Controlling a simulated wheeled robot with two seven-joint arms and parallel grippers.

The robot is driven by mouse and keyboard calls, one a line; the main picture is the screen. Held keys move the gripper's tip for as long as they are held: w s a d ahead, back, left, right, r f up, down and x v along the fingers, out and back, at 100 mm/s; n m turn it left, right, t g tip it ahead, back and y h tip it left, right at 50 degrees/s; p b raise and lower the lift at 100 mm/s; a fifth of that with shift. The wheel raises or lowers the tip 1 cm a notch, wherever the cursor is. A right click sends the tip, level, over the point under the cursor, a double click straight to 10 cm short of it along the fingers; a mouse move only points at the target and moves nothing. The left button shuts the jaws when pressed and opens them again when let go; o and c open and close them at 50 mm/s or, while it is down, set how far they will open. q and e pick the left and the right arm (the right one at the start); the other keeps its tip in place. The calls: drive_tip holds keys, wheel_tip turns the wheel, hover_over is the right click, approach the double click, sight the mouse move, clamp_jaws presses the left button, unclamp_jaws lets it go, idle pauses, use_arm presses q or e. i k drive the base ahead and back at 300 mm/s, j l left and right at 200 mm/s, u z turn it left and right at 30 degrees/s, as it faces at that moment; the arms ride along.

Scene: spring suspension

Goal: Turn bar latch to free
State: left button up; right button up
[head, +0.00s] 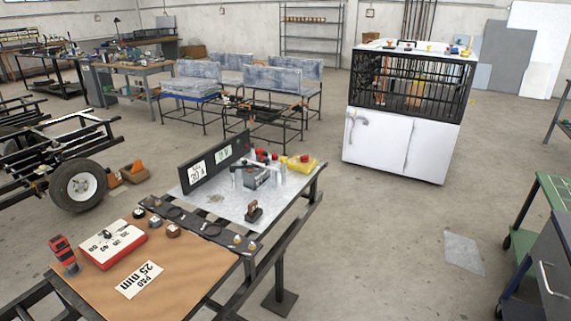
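A workbench stands at the lower middle with a grey metal plate (215,204) on its far part. On the plate is a small fixture (258,177) with a grey block, pale upright posts and red parts on top. A small dark-and-brown piece (254,212) stands nearer the plate's front edge. A dark bar (196,226) with several round fittings lies across the bench between the plate and a brown mat. I cannot tell which piece is the bar latch or how it is turned. Neither of my grippers is in view.
A dark sign panel (215,162) stands behind the plate. A white cabinet (402,143) stands beyond open floor; a green cart (551,193) is at right.

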sight(283, 159)
drive_tip(key=i+l, duration=0.4)
drive_tip(key=i+l+z, duration=0.1)
drive_tip(key=i+l, duration=0.3)
drive_tip(key=i, duration=0.2)
